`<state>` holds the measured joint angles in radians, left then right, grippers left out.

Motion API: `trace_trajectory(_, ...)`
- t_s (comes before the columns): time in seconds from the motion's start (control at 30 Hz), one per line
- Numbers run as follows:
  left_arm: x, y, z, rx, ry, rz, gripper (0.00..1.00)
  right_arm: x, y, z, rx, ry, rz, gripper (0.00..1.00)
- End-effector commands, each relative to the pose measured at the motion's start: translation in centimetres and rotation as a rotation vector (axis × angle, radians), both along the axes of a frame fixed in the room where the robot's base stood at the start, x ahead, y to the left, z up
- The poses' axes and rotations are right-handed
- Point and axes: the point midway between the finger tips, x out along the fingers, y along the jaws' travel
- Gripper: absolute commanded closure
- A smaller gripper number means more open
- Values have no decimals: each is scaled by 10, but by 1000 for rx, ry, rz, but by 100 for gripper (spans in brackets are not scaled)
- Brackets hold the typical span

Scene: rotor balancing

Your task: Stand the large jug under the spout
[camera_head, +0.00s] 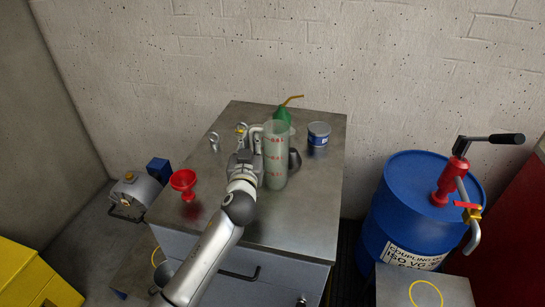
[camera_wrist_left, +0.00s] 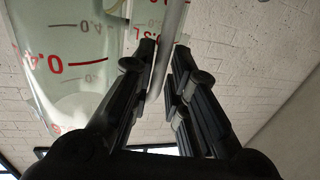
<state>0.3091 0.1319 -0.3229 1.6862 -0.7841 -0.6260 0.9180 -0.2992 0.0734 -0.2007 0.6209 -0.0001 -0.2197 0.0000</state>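The large jug (camera_head: 276,165), clear with red marks, is upright at the middle of the grey cabinet top; I cannot tell whether its base touches it. My left gripper (camera_head: 246,152) is at the jug's handle (camera_head: 254,138), on its left side. In the left wrist view the handle (camera_wrist_left: 170,40) runs between the close-set fingers (camera_wrist_left: 164,55), which look shut on it; the marked jug wall (camera_wrist_left: 70,60) is to the left. The spout (camera_head: 473,238) hangs from the red pump (camera_head: 450,180) on the blue drum, above a grey stand with a yellow ring (camera_head: 425,293). My right gripper is out of view.
On the cabinet top (camera_head: 310,220) are a red funnel (camera_head: 184,181), a blue can (camera_head: 318,134), a green can with a yellow spout (camera_head: 282,114) and a dark object behind the jug. The blue drum (camera_head: 405,215) stands right of the cabinet, across a gap.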

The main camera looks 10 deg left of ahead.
Motion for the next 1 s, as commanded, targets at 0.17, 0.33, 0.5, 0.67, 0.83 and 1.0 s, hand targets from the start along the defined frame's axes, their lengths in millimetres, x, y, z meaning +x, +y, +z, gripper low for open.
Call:
trace_trajectory(0.17,15,2,0,0,0,-2,84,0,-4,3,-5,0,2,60)
trace_trajectory(0.33,18,2,-1,0,1,-1,84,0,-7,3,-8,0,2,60)
trace_trajectory(0.5,17,2,-1,0,1,-1,88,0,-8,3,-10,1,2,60)
trace_trajectory(0.67,17,2,-1,0,1,-1,100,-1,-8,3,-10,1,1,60)
trace_trajectory(0.83,17,2,0,-1,-1,-2,100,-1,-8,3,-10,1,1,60)
trace_trajectory(1.0,17,2,0,-1,-1,-2,100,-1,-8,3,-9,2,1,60)
